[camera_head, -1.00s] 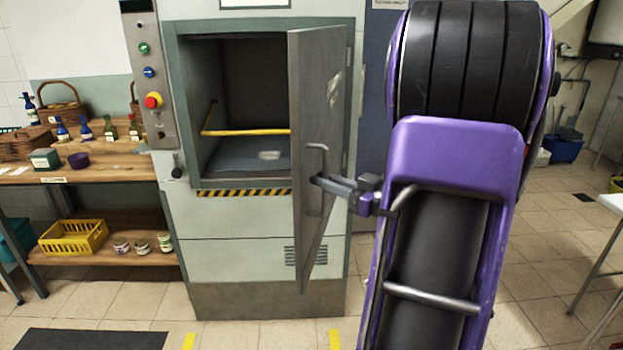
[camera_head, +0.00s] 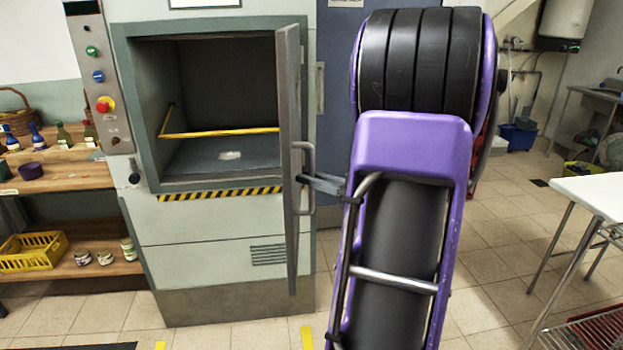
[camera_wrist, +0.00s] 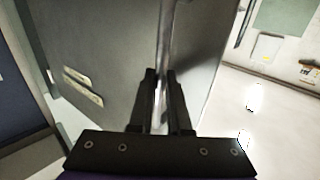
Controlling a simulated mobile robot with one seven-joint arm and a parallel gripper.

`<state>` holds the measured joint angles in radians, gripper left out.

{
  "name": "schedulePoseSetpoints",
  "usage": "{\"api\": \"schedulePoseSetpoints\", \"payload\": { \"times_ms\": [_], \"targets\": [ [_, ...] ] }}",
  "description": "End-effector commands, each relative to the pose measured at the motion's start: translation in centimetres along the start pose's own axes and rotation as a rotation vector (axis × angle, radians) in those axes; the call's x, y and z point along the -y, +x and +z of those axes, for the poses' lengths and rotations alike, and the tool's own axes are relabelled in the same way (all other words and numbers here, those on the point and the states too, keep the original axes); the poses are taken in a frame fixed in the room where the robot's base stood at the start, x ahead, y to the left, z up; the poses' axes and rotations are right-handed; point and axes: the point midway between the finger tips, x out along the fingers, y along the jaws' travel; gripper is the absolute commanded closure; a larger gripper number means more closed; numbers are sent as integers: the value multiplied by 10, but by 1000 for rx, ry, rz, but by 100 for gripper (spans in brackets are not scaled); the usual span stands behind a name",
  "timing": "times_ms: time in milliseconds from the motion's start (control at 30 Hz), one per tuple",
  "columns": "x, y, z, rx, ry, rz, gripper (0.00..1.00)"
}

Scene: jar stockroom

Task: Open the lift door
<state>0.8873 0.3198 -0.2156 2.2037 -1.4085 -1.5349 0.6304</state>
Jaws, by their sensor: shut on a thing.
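The lift door (camera_head: 290,150) is a grey metal panel hinged on the right side of the lift opening. It stands swung out, seen nearly edge-on, and the lift car (camera_head: 225,158) with its yellow bar (camera_head: 215,132) is exposed. My gripper (camera_head: 308,181) is shut on the door handle (camera_head: 307,150), a grey vertical bar on the door's outer face. In the wrist view, my gripper (camera_wrist: 161,95) has its two dark fingers on either side of the handle bar (camera_wrist: 166,40), in front of the door panel (camera_wrist: 105,60).
A control panel (camera_head: 100,75) with coloured buttons is left of the lift. Wooden shelves (camera_head: 60,180) with bottles, jars and a yellow crate (camera_head: 32,250) stand further left. A white table (camera_head: 598,192) is at the right. Floor (camera_head: 505,235) between my arm and that table is clear.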

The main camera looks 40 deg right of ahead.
Motion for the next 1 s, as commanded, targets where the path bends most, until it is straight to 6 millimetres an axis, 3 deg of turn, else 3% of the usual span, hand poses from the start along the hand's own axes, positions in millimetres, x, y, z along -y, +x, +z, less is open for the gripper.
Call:
{"api": "schedulePoseSetpoints", "payload": {
  "times_ms": [33,67,233,500,633,767,1000],
  "targets": [
    [-2,0,-3,-4,-5,6,100],
    [-2,0,-3,-4,-5,6,82],
    [-2,0,-2,-3,-4,4,54],
    [-1,-1,-1,-2,-2,2,54],
    [-1,-10,-1,-2,-2,3,54],
    [-2,-34,0,-1,-2,7,54],
    [-2,-94,0,-2,-2,8,54]
  ]
}}
